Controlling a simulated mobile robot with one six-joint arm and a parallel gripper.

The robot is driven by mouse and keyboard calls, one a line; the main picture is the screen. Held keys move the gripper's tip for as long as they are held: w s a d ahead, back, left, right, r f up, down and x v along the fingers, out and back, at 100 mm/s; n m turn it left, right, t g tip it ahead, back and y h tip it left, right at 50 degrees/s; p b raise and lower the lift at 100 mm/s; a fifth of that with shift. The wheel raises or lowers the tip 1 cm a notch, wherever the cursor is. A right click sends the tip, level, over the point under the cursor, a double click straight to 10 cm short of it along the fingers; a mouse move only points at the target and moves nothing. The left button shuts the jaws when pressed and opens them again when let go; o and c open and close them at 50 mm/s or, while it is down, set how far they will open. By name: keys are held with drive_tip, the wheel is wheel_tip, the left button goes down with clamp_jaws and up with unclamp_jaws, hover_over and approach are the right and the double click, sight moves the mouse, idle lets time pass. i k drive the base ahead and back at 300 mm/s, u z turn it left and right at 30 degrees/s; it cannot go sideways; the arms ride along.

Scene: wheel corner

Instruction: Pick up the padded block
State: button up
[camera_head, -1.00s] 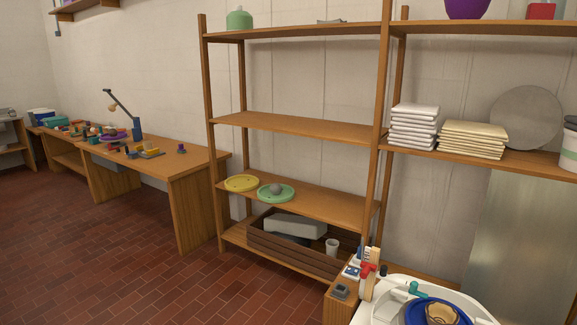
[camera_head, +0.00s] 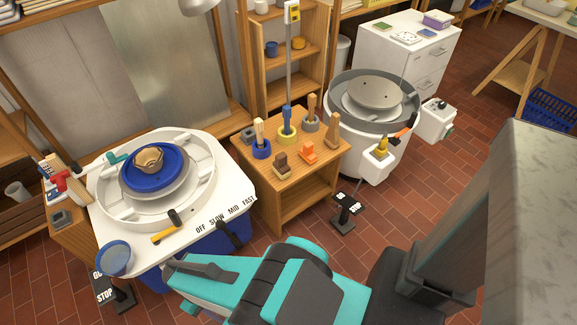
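A small dark brown block (camera_head: 281,163) on a paler base sits at the front of the small wooden stand. It looks most like the padded block, but it is too small to be sure. An orange piece (camera_head: 308,152) stands to its right. My teal and black arm crosses the bottom of the view, well in front of the stand.
The wooden stand (camera_head: 288,190) also holds tool cups, including a blue one (camera_head: 262,149). A white pottery wheel (camera_head: 228,200) is at left, and a second wheel (camera_head: 345,120) at right. A black pedal (camera_head: 344,212) lies on the brick floor.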

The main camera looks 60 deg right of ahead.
sight(280, 167)
drive_tip(key=z, duration=4.35)
drive_tip(key=i, duration=0.1)
drive_tip(key=u, duration=2.8)
drive_tip(key=k, duration=0.4)
drive_tip(key=z, duration=0.25)
drive_tip(key=i, duration=0.5)
drive_tip(key=z, duration=0.15)
drive_tip(key=k, duration=0.35)
